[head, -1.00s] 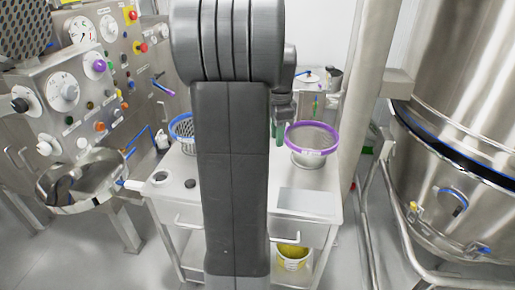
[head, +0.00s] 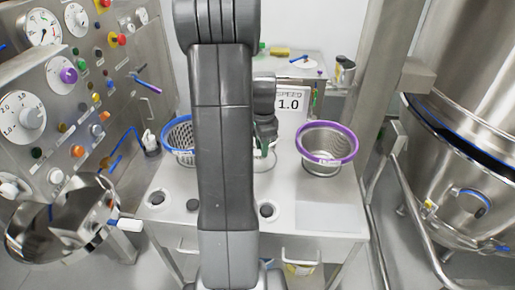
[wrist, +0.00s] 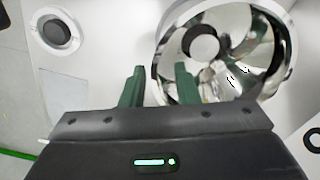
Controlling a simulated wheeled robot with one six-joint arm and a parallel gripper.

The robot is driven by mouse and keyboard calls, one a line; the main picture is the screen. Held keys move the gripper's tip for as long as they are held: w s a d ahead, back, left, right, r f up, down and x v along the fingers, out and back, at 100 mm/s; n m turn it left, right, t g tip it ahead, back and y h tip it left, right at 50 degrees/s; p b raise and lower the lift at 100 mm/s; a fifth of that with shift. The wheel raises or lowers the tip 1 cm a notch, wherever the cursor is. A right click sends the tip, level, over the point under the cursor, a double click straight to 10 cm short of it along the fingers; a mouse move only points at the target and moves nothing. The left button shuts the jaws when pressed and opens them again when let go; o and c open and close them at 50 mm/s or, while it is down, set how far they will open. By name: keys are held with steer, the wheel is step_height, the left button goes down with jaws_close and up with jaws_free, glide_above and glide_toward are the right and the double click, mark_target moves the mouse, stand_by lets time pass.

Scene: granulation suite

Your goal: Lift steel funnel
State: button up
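A shiny round steel piece with a pale round opening, which looks like the steel funnel (wrist: 262,75), stands on the pale worktop in the wrist view. In the head view my arm hides most of that spot; only a bit of a ring-like edge shows beside my gripper (head: 267,146). In the wrist view my gripper (wrist: 159,68) has its two green fingers apart, with nothing held between them. The funnel's left rim appears in the gap between the fingers, the right finger overlapping the funnel. I cannot tell whether they touch.
A purple-rimmed basket (head: 327,142) stands to the right on the worktop (head: 335,215), and a blue-rimmed basket (head: 180,140) to the left. A control panel stands left, a large steel vessel (head: 470,130) right.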

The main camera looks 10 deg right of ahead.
jaws_close()
stand_by(1.4)
